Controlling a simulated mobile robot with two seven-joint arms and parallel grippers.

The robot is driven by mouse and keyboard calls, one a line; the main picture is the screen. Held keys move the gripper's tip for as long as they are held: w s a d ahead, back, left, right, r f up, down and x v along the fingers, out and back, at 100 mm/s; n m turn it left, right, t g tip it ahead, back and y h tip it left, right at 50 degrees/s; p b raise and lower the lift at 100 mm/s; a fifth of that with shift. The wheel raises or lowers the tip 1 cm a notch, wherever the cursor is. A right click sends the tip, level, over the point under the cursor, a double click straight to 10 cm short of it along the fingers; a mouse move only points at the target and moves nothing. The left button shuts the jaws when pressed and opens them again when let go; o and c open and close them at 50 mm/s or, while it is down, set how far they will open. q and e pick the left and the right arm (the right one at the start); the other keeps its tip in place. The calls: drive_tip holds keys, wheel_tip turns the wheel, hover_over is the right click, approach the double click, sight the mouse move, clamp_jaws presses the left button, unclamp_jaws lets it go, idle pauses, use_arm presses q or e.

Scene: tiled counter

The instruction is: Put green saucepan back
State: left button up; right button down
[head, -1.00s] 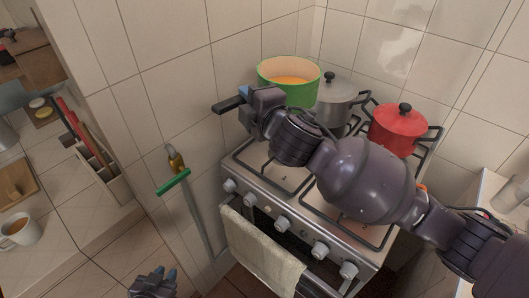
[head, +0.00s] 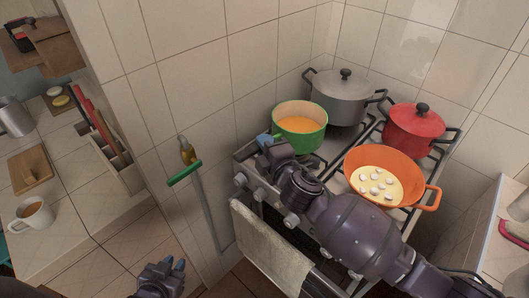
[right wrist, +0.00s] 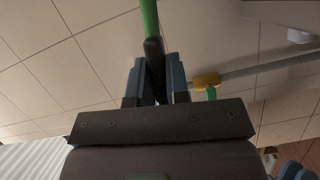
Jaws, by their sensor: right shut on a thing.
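The green saucepan (head: 311,143), with orange soup inside, is upright at the left side of the stove, in front of the grey pot. I cannot tell whether its base rests on the grate. My right gripper (head: 266,142) is at its left side, shut on its dark handle. In the right wrist view the handle (right wrist: 153,55) sits between the fingers (right wrist: 155,78), with a strip of the green saucepan (right wrist: 150,18) beyond. My left gripper (head: 174,268) is low at the bottom left, away from the stove; its opening is unclear.
On the stove (head: 247,160) stand a grey lidded pot (head: 345,102), a red lidded pot (head: 416,130) and an orange pan (head: 408,160) with white pieces. The tiled wall is close behind and left.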

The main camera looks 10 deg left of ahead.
drive_tip(key=shift+f, duration=1.2)
drive_tip(key=c, duration=1.1)
unclamp_jaws()
drive_tip(key=shift+f, duration=0.1)
drive_tip(key=v, duration=1.2)
drive_tip(key=shift+b, duration=0.3)
